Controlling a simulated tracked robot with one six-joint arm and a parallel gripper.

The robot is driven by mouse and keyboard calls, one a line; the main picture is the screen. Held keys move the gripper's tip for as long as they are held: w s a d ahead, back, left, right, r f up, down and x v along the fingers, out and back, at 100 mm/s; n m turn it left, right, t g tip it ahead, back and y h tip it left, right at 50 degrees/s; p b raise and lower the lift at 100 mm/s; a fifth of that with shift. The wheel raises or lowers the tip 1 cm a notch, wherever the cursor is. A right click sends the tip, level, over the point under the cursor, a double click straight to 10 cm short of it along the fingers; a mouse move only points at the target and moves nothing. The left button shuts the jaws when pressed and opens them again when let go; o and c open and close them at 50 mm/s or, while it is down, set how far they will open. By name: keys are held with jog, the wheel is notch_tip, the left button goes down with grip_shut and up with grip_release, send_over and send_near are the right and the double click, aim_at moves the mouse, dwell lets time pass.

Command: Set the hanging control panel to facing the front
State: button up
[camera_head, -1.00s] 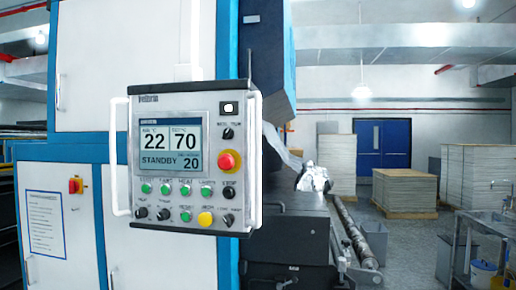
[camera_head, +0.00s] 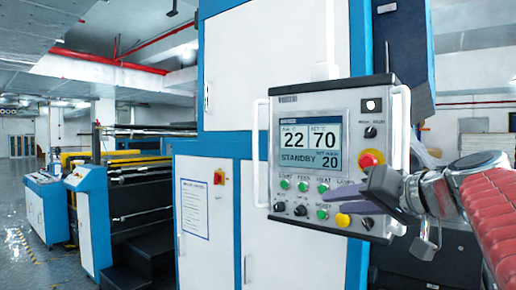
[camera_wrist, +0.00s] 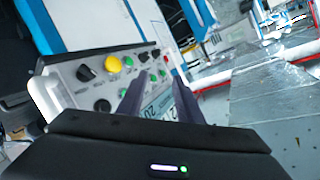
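The hanging control panel (camera_head: 349,104) is a grey box with a lit screen (camera_head: 311,145), knobs, buttons and a red emergency stop. Its face is turned mostly toward my head camera. White bar handles stand at its left (camera_head: 257,152) and right (camera_head: 402,112) sides. My gripper (camera_head: 352,194) is in front of the panel's lower right, hiding some controls and part of the right handle. In the wrist view its two purple fingers (camera_wrist: 158,98) are apart, with the screen showing between them. A white handle (camera_wrist: 44,102) lies left of the fingers there. Contact cannot be told.
The white and blue machine cabinet (camera_head: 275,65) stands behind the panel.

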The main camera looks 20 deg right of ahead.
jog(key=s+d+r+n+t+h, duration=0.1)
jog(key=s+d+r+n, duration=0.1)
jog(key=s+d+r, duration=0.3)
jog(key=s+d+r+n+t+h, duration=0.1)
jog(key=s+d+r+n+t, duration=0.1)
jog(key=s+d+r, duration=0.4)
jog(key=s+d+n, duration=0.1)
jog(key=s+d, duration=0.3)
jog(key=shift+d+t, duration=0.15)
jog(key=shift+t, duration=0.15)
jog(key=w+a, duration=0.1)
jog(key=w, duration=1.2)
jog(key=shift+w, duration=0.35)
grip_shut()
jog(key=shift+d, duration=0.1)
